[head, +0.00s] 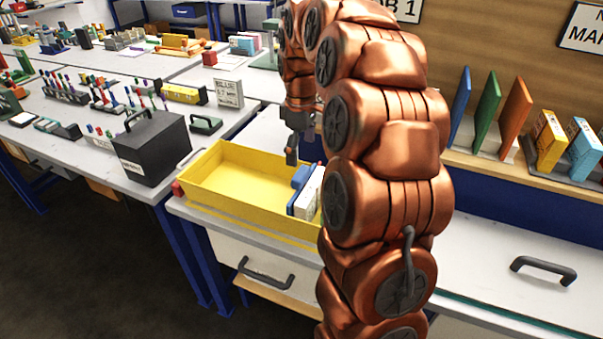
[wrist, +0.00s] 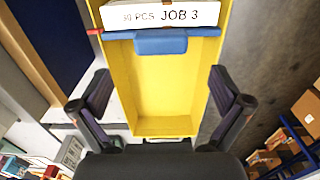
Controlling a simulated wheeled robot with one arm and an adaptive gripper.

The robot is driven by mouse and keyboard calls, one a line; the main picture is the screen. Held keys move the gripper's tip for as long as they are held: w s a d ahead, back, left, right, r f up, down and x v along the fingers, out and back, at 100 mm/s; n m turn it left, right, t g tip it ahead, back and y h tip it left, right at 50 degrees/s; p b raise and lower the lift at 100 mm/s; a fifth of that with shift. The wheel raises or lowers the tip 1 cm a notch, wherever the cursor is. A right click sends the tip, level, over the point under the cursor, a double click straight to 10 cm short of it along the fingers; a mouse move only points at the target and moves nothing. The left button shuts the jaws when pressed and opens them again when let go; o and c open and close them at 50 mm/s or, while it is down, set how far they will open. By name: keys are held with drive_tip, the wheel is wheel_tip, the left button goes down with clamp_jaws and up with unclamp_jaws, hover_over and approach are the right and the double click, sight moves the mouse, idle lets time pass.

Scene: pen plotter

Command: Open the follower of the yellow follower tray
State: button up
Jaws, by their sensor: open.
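The yellow follower tray (head: 230,185) stands on the grey table, left of my copper arm in the head view. In the wrist view its yellow floor (wrist: 165,85) lies between my fingers. The blue follower (head: 301,177) is inside the tray toward its right end, against a white box (head: 308,195). In the wrist view the follower's blue tab (wrist: 161,42) stands in front of the white box (wrist: 163,15) marked "JOB 3". My gripper (wrist: 162,95) is open and empty above the tray, apart from the follower. My arm hides the tray's right end in the head view.
A black box (head: 152,148) with a handle stands left of the tray. A red piece (head: 178,189) is at the tray's left end. A drawer handle (head: 266,272) juts out below the tray. Colored panels (head: 487,112) stand on a shelf at right.

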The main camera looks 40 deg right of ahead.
sight(301, 172)
drive_tip(key=shift+f+p, duration=0.65)
drive_tip(key=shift+f, duration=3.05)
